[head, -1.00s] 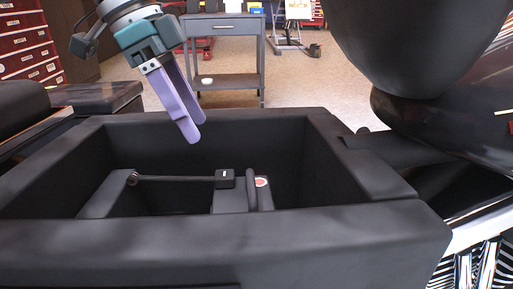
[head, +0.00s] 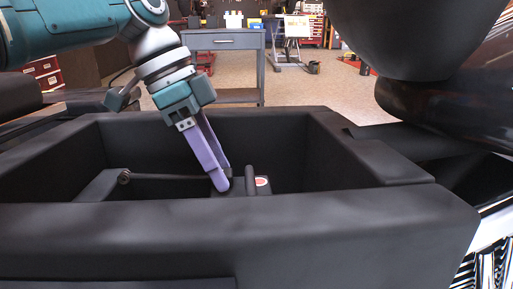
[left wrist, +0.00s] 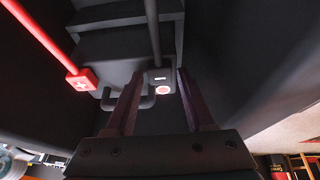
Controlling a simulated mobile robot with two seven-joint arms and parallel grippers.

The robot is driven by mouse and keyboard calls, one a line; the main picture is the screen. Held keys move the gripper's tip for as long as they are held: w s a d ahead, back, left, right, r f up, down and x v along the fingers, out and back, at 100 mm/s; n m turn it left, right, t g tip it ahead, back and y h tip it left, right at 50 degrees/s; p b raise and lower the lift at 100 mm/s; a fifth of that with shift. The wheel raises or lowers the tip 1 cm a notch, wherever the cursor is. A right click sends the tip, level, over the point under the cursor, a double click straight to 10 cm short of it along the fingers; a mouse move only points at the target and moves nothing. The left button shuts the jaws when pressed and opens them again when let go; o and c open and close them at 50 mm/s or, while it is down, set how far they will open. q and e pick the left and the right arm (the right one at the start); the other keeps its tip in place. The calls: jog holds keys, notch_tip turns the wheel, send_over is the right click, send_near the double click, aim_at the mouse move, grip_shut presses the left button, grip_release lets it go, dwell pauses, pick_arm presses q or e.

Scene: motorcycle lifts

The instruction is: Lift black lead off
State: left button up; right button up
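The black lead (head: 165,177) runs across the inside of a dark open-topped box, and its black end block shows in the left wrist view (left wrist: 158,77) with a small white mark. My left gripper (head: 224,183) reaches down into the box, and its purple fingers cover most of the end block in the head view. In the left wrist view the fingers (left wrist: 160,75) are apart, one on each side of the end block. I cannot tell whether they touch it. A red disc (head: 262,181) lies close by. My right gripper is not in view.
The box's thick front wall (head: 240,235) and right wall (head: 375,155) surround the gripper. A red lead with a red block (left wrist: 82,80) runs to the left in the left wrist view. Dark rounded bodywork (head: 415,40) overhangs at the right.

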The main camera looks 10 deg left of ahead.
pick_arm(q)
grip_shut()
dwell(1.1)
